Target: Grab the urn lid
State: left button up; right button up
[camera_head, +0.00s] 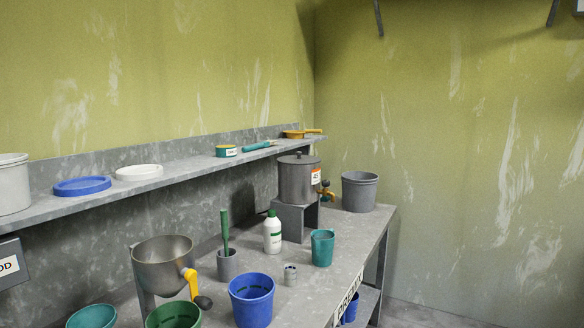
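The urn (298,183) is a grey metal cylinder with a small orange label and a tap with an orange part on its right side. It stands on a grey block-like stand (296,218) at the far end of the bench. Its lid (298,158) is a flat grey disc with a small dark knob on top, and it sits on the urn. Neither of my grippers shows in the head view.
A grey bench (330,262) holds a grey pail (359,191), a teal cup (322,247), a white bottle (272,233), a blue pail (251,299) and a metal hopper (163,266). A shelf (200,179) runs along the wall behind, carrying a blue lid (82,186) and a white lid (139,172).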

aim_at(298, 159)
jog(key=i+l+u, duration=0.25)
jog(key=u, duration=0.15)
jog(key=i+l+u, duration=0.2)
jog(key=u, duration=0.2)
jog(key=i+l+u, duration=0.15)
jog(key=l+u, duration=0.25)
jog(key=i+l+u, duration=0.1)
jog(key=l+u, duration=0.3)
